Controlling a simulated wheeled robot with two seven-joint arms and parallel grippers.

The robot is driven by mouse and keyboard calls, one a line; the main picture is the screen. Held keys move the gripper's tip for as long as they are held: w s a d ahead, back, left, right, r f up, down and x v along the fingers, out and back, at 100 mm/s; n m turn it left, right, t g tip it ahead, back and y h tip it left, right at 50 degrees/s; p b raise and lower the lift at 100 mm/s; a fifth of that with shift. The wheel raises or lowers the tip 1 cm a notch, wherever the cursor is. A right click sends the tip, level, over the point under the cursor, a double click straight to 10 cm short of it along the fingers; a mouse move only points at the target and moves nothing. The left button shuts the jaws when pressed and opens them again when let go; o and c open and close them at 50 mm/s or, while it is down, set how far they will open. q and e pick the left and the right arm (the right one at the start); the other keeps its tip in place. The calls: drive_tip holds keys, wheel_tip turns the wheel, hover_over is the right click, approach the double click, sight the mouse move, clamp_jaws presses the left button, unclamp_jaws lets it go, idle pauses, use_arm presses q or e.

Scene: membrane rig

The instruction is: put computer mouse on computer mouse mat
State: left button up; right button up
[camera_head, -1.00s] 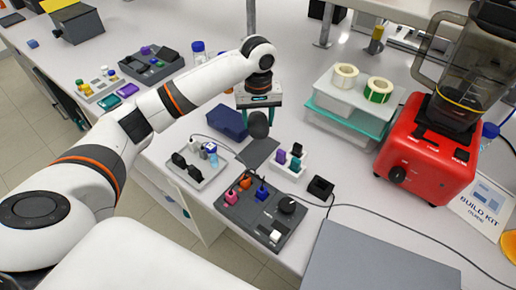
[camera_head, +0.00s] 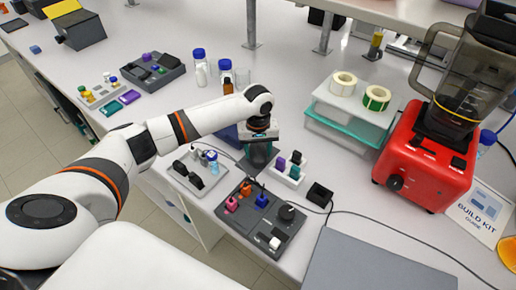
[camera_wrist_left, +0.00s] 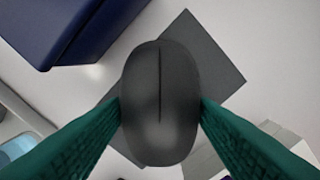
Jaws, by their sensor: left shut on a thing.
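The dark grey computer mouse (camera_wrist_left: 160,105) is held between the green fingers of my left gripper (camera_head: 259,154). In the left wrist view the fingers press on both sides of it. The flat dark grey mouse mat (camera_wrist_left: 213,58) lies on the white table below the mouse, turned at an angle. The mouse hides much of the mat in that view. In the head view the gripper is low over the mat, and the arm and fingers cover most of both. I cannot tell whether the mouse touches the mat. My right gripper is not in view.
A dark blue box (camera_wrist_left: 75,30) stands close beside the mat. A white holder with coloured blocks (camera_head: 287,173) is just right of the gripper. A grey tray (camera_head: 196,180) and a dark control panel (camera_head: 262,228) lie in front. A red blender (camera_head: 425,160) stands at right.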

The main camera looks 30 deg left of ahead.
sight(258, 150)
use_arm(q)
drive_tip(key=o, duration=1)
drive_tip(key=shift+f, duration=0.1)
wheel_tip(258, 150, up, 12)
drive_tip(key=shift+r+b, duration=0.2)
drive_tip(key=shift+b, duration=0.9)
